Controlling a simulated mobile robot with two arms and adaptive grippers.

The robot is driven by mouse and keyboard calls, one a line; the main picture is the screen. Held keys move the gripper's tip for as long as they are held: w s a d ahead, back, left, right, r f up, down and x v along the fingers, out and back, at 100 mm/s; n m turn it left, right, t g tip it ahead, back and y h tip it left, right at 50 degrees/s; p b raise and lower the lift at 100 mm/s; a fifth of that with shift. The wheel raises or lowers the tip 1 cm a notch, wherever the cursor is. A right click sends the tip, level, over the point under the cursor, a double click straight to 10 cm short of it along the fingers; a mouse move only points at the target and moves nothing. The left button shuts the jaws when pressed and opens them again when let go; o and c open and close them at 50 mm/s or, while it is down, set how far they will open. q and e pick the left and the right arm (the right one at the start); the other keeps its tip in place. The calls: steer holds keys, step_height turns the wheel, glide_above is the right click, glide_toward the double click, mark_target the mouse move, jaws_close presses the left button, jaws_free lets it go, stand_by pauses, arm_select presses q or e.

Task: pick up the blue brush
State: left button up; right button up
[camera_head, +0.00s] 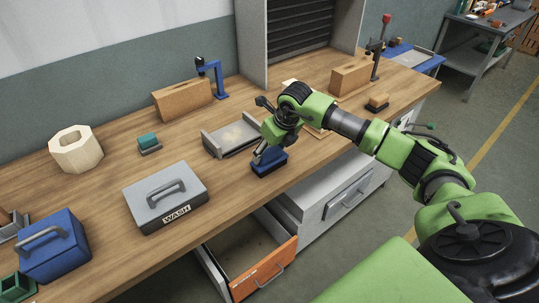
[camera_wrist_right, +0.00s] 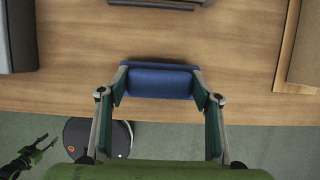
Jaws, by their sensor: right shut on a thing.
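The blue brush (camera_head: 270,164) is at the front edge of the wooden workbench, right of the grey tray. My right gripper (camera_head: 268,148) reaches down onto it from above. In the right wrist view, the blue body of the brush (camera_wrist_right: 160,80) lies between the two fingertips (camera_wrist_right: 160,88), which press on its short ends. It is at or just over the bench top; I cannot tell if it is lifted. What seems to be my left gripper (camera_wrist_right: 35,152) shows small and dark at the lower left of the wrist view, its jaws unclear.
A grey box marked WASH (camera_head: 166,197), a teal-topped block (camera_head: 149,143) and a grey tray (camera_head: 233,136) stand to the left. A wooden block with a dark base (camera_head: 377,102) is to the right. An open orange-fronted drawer (camera_head: 264,273) juts out below the bench.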

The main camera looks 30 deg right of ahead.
steer(key=shift+w+r, duration=0.1)
steer(key=shift+r, duration=0.6)
steer(key=s+a+r+b, duration=0.5)
steer(key=s+a+r, duration=0.1)
steer(key=a+r, duration=0.5)
steer(key=shift+s+a+r, duration=0.15)
steer(key=shift+a+r, duration=0.2)
steer(key=shift+a, duration=0.5)
steer(key=o, duration=0.6)
steer(key=c, duration=0.4)
steer(key=shift+f, duration=0.1)
